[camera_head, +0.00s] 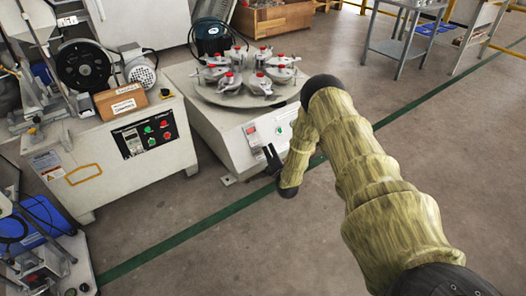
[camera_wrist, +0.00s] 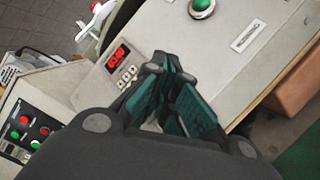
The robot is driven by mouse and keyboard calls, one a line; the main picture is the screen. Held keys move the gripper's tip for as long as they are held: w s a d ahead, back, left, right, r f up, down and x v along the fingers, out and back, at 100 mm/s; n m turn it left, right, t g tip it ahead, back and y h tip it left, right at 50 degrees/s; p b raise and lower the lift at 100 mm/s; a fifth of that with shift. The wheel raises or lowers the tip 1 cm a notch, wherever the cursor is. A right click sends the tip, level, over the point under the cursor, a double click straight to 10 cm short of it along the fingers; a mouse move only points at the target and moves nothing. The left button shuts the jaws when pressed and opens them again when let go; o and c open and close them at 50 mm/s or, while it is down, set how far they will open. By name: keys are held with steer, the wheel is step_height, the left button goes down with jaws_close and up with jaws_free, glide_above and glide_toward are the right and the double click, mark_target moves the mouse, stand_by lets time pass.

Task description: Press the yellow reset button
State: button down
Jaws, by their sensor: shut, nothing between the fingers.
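A white machine (camera_head: 222,112) with a round turntable on top has a front panel. In the wrist view the panel carries a red digital display (camera_wrist: 118,58), small pale buttons (camera_wrist: 128,75) below it, and a green round button (camera_wrist: 202,6). I cannot make out a yellow button for certain; the small buttons look cream, and my fingers may hide part of the panel. My gripper (camera_wrist: 167,70) is shut and empty, in front of the panel beside the small buttons. It also shows in the head view (camera_head: 271,158), close to the panel; contact cannot be told.
Another machine (camera_head: 107,165) stands at left, with a black control panel (camera_head: 147,135) of red and green buttons, also in the wrist view. The turntable (camera_head: 248,94) holds several red-topped fixtures. A metal table (camera_head: 410,30) stands back right. The floor at right is clear.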

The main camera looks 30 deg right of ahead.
steer(key=shift+w+f, duration=0.25)
steer(key=shift+w, duration=0.05)
steer(key=shift+w+f, duration=0.2)
steer(key=shift+w, duration=0.05)
stand_by(0.9)
steer(key=shift+s+r, duration=0.1)
steer(key=shift+r, duration=0.05)
steer(key=shift+s+r+p, duration=0.35)
steer(key=shift+s+p, duration=0.1)
steer(key=shift+p, duration=0.1)
stand_by(0.3)
steer(key=s+r+p, duration=0.1)
steer(key=s+p, duration=0.1)
steer(key=s+r+p, duration=0.2)
steer(key=shift+d+p, duration=0.15)
steer(key=shift+p, duration=0.15)
